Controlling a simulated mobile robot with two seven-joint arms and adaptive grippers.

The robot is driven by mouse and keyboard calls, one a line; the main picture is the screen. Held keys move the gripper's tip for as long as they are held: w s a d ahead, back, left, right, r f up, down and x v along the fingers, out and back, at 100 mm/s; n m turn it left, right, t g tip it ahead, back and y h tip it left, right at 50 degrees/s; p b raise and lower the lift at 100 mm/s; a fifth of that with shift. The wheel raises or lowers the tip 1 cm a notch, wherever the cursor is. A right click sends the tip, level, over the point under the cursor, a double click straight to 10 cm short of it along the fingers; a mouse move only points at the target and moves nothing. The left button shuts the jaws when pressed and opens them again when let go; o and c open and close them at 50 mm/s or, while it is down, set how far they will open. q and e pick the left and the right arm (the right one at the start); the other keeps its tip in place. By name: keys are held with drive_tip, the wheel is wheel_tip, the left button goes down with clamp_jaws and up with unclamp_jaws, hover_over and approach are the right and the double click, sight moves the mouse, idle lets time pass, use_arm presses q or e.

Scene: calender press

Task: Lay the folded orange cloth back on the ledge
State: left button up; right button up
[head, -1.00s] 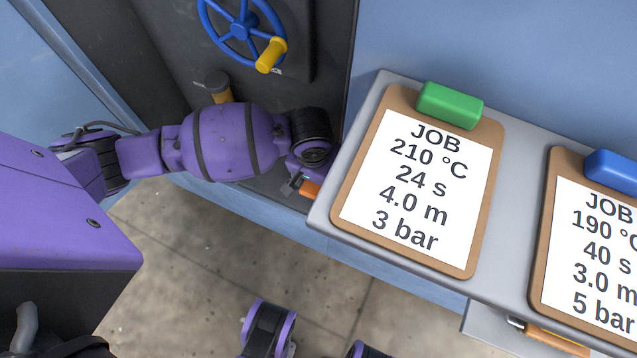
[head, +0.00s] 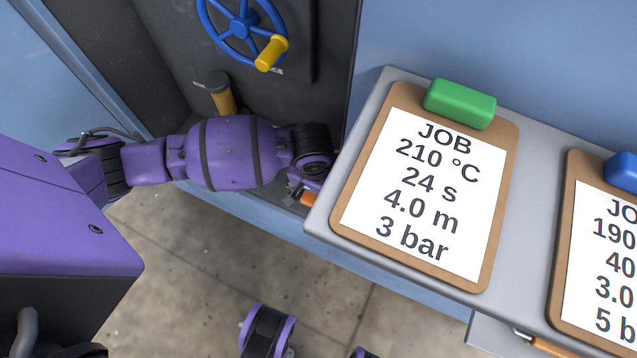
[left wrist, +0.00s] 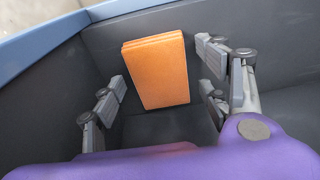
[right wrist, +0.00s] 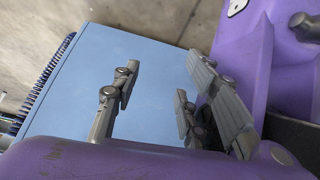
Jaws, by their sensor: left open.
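The folded orange cloth (left wrist: 157,72) lies on a dark grey surface in the left wrist view, layered along its top edge. In the head view only a small orange corner (head: 308,199) shows beside the pale shelf. My left gripper (left wrist: 161,78) is open, with its fingers to either side of the cloth and a visible gap on both sides. In the head view its fingers are mostly hidden behind my wrist and the shelf. My right gripper (right wrist: 163,75) is open and empty in the right wrist view, in front of a blue panel.
The grey shelf (head: 347,134) at the right carries a clipboard with a green clip (head: 459,103) and one with a blue clip (head: 623,172).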

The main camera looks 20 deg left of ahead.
use_arm(q)
drive_tip(key=shift+r, duration=0.1)
drive_tip(key=r+p, duration=0.1)
drive_tip(key=r, duration=0.1)
drive_tip(key=r+p, duration=0.1)
drive_tip(key=r, duration=0.2)
drive_tip(key=s+r+p, duration=0.1)
drive_tip(key=r, duration=0.2)
drive_tip(key=shift+p, duration=0.3)
drive_tip(key=r, duration=0.1)
drive_tip(key=r+p, duration=0.1)
drive_tip(key=r, duration=0.2)
drive_tip(key=shift+s+p, duration=0.25)
drive_tip(key=shift+p, duration=0.05)
